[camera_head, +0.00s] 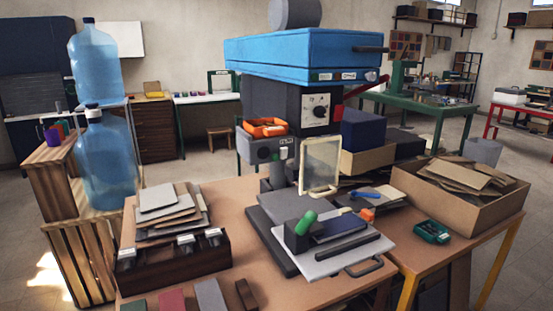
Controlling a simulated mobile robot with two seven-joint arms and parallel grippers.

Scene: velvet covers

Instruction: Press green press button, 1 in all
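The press (300,105) stands at the back of the wooden table, with a blue upper body and a black panel with a dial. Neither of my grippers is in view, and nothing touches either green part.
A clear framed guard (320,165) stands upright in front of the press. A dark wooden rack (172,262) with sheets is at left, and a cardboard box (473,205) at right. An orange tray (265,127) sits on the grey box. Blue water bottles (105,160) stand far left.

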